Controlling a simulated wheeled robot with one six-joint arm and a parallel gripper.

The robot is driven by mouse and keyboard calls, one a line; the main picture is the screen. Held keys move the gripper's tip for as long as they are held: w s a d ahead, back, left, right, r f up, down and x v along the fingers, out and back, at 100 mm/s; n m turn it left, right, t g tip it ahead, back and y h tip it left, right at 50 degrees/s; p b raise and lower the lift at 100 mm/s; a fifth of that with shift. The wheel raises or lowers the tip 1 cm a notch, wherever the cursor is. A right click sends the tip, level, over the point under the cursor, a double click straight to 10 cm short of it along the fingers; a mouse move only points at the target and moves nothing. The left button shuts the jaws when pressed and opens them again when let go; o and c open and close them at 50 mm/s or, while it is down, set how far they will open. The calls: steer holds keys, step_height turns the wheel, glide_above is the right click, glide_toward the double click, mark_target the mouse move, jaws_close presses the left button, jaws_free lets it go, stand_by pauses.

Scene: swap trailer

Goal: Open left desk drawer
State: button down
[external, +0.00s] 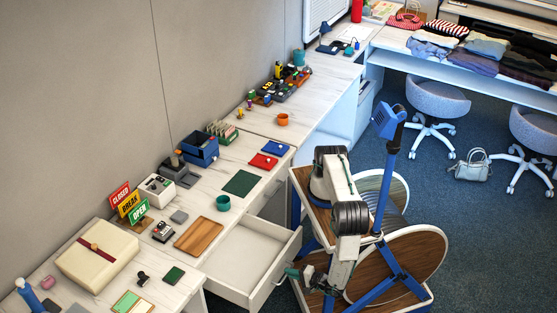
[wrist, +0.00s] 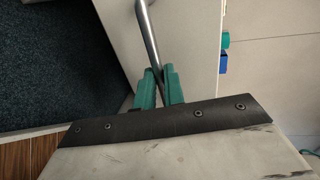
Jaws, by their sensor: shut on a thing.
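The left desk drawer (external: 236,247) is pulled well out from the white desk, and its inside looks empty. My gripper (external: 290,271) is at the outer face of the drawer front in the external view. In the wrist view the green fingers of my gripper (wrist: 160,75) are closed around the metal bar handle (wrist: 147,22), which runs between them. The pale drawer front (wrist: 190,45) fills the middle of that view. The lower end of the handle is hidden by the fingers and the dark wrist plate.
A wooden tray (external: 199,235), a teal cup (external: 223,202) and a green mat (external: 240,183) lie on the desk above the drawer. My base stands close to the drawer's right. Swivel chairs (external: 437,97) and a handbag (external: 473,165) are on the blue carpet behind it.

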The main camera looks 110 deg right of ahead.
steer(key=c, duration=1.5)
jaws_free()
steer(key=v, duration=0.7)
steer(key=shift+s+a, duration=0.3)
